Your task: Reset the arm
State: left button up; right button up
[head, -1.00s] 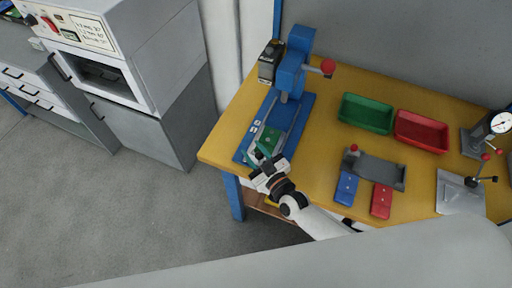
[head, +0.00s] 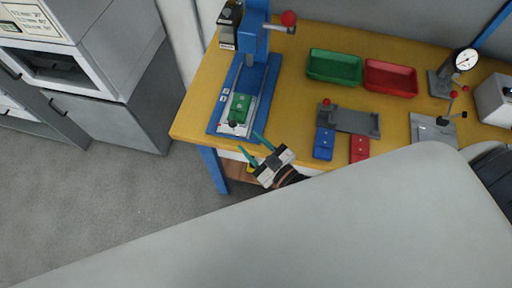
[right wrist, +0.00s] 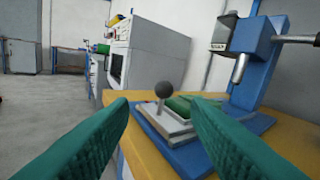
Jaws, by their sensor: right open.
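My right gripper (head: 256,148) is open and empty, just off the front edge of the yellow workbench (head: 200,110). Its two teal fingers stand apart in the right wrist view (right wrist: 160,120). Beyond them, the blue press (head: 257,85) stands at the left end of the bench. A green part (head: 239,108) sits in the light grey fixture (head: 228,130) on the press base; the fixture's dark ball knob (right wrist: 163,90) shows in the right wrist view. The gripper is apart from the fixture. My left gripper is not in view.
A green bin (head: 334,67) and a red bin (head: 390,77) stand at the back. A grey fixture (head: 352,120), a blue block (head: 323,143) and a red block (head: 359,149) lie nearer the front. A dial gauge (head: 464,60) stands at right. The floor left of the bench is clear.

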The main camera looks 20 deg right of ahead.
jog(key=shift+s+d, duration=0.2)
jog(key=shift+s, duration=0.35)
